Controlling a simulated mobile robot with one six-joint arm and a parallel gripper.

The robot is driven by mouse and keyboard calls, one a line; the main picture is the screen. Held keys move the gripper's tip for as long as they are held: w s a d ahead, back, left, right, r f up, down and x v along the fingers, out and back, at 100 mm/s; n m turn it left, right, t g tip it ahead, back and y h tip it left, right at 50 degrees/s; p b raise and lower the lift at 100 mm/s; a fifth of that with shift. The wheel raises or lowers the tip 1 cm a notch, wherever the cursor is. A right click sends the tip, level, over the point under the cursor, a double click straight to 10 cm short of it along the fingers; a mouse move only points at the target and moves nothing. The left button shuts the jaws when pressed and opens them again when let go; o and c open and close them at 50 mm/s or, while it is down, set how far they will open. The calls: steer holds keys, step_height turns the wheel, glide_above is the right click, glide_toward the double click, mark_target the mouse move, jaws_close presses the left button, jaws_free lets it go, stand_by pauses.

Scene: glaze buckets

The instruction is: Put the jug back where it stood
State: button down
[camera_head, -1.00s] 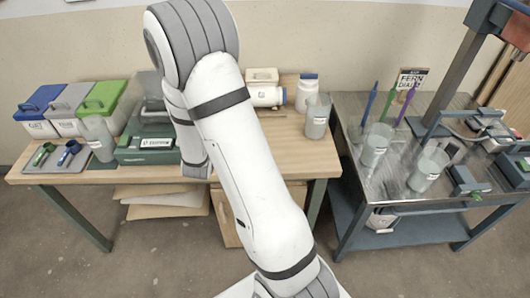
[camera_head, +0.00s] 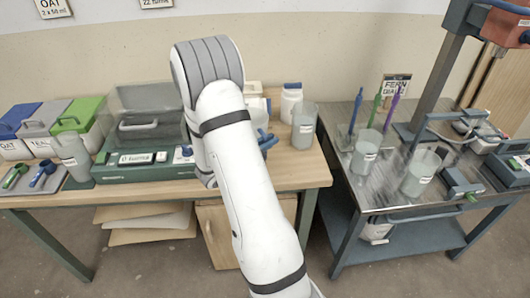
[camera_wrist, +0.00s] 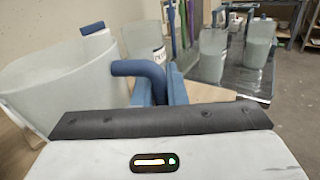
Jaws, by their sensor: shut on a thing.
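In the wrist view a large translucent jug (camera_wrist: 50,90) fills the left side. Its blue handle (camera_wrist: 135,68) curves down between the blue fingers of my gripper (camera_wrist: 160,88), which is shut on it. The jug looks upright and its base is hidden. I cannot tell whether the jug touches the table. No empty spot for the jug is clearly marked.
A beaker (camera_head: 303,126) and a white jar (camera_head: 291,101) stand close on the right. On the left are a green device (camera_head: 135,168), a beaker (camera_head: 72,156) and lidded bins (camera_head: 73,125). A metal cart (camera_head: 350,195) bearing two beakers stands right, across a gap.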

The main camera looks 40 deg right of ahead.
steer(key=shift+f, duration=1.9)
steer(key=shift+f, duration=0.15)
steer(key=c, duration=1.5)
jaws_free()
